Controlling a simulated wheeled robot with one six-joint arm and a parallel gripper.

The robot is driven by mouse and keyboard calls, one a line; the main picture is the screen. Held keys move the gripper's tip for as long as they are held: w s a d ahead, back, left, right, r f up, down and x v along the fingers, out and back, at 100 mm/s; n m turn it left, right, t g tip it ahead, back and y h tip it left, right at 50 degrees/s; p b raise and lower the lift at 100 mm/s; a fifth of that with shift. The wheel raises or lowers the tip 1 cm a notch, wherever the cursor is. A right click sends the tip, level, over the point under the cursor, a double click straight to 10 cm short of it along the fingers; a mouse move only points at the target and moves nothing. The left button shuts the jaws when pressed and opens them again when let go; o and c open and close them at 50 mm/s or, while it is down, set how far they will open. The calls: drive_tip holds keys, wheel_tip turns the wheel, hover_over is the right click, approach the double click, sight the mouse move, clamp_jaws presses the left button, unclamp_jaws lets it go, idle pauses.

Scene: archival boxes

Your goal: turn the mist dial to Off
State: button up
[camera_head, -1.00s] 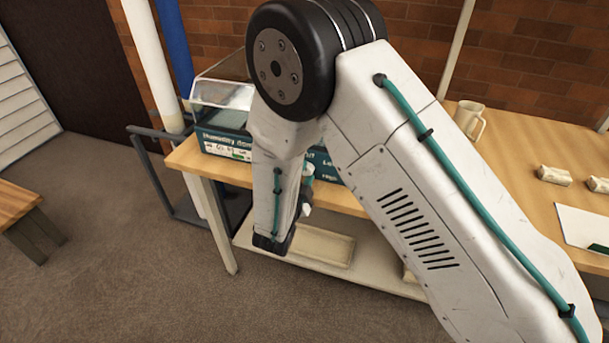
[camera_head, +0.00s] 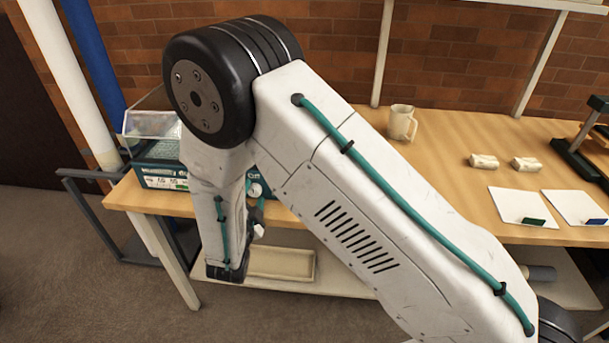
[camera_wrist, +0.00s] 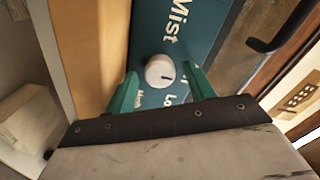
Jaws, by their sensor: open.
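In the wrist view the mist dial (camera_wrist: 159,71) is a white round knob with a dark pointer mark toward its lower right. It sits on a teal panel (camera_wrist: 190,25) lettered "Mist", with a partly hidden label beginning "Lo" below it. My gripper (camera_wrist: 163,82) is open, with one green finger on each side of the dial. I cannot tell whether the fingers touch it. In the head view the teal humidity box (camera_head: 160,178) stands at the table's left end, partly hidden by my arm. The dial (camera_head: 254,190) shows as a pale disc beside my arm.
The wooden table (camera_head: 450,140) runs to the right, with a cream mug (camera_head: 401,122), small pale blocks (camera_head: 484,161) and white cards (camera_head: 522,212). A shallow tray (camera_head: 280,263) lies on the lower shelf. A dark metal frame (camera_head: 100,215) stands left of the table.

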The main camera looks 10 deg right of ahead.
drive_tip(key=shift+m, duration=0.3)
drive_tip(key=m, duration=0.5)
drive_tip(key=shift+f+m, duration=0.1)
drive_tip(key=shift+m, duration=0.2)
drive_tip(key=m, duration=1.2)
drive_tip(key=shift+m, duration=0.3)
drive_tip(key=m, duration=0.5)
drive_tip(key=v, duration=0.8)
drive_tip(key=d+r+m+g+h, duration=0.6)
drive_tip(key=d+r+m, duration=0.3)
drive_tip(key=d+r, duration=0.3)
drive_tip(key=s+d+r+m+g, duration=0.3)
drive_tip(key=s+d+m+g, duration=0.1)
drive_tip(key=d, duration=0.3)
drive_tip(key=s+d+r+m+g, duration=0.4)
drive_tip(key=d+m, duration=0.1)
drive_tip(key=d, duration=0.3)
drive_tip(key=shift+m+g, duration=0.3)
drive_tip(key=shift+g, duration=0.1)
